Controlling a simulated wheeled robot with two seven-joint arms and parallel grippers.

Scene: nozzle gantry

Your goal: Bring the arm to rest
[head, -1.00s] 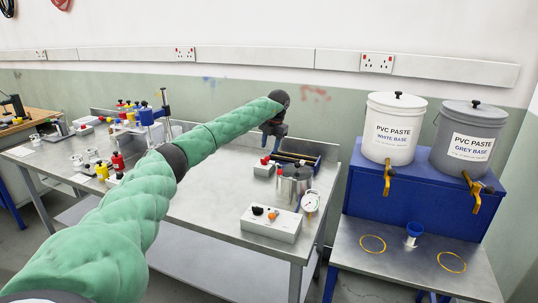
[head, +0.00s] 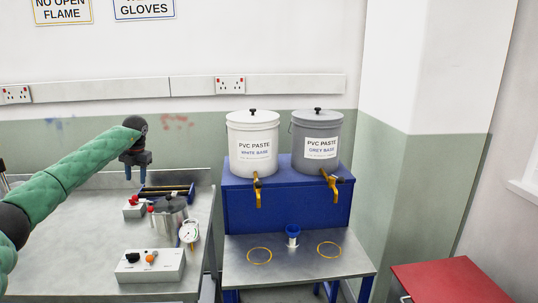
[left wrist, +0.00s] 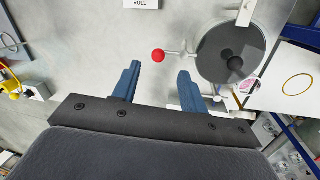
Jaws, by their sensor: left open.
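My left arm, in a green sleeve, reaches in from the left in the head view. Its gripper (head: 136,172) points down above the back of the steel bench (head: 75,255). The two blue fingers are apart with nothing between them. They also show in the left wrist view (left wrist: 160,88), spread over the grey bench top. A steel pot (head: 168,216) with a dark lid stands to the right of and nearer than the gripper; it also shows in the left wrist view (left wrist: 226,54). My right gripper is in no view.
A control box (head: 150,266) and a round gauge (head: 189,232) are near the bench's right edge. A blue stand holds a white bucket (head: 252,145) and a grey bucket (head: 316,140) with taps. A red-topped cabinet (head: 445,281) is at right.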

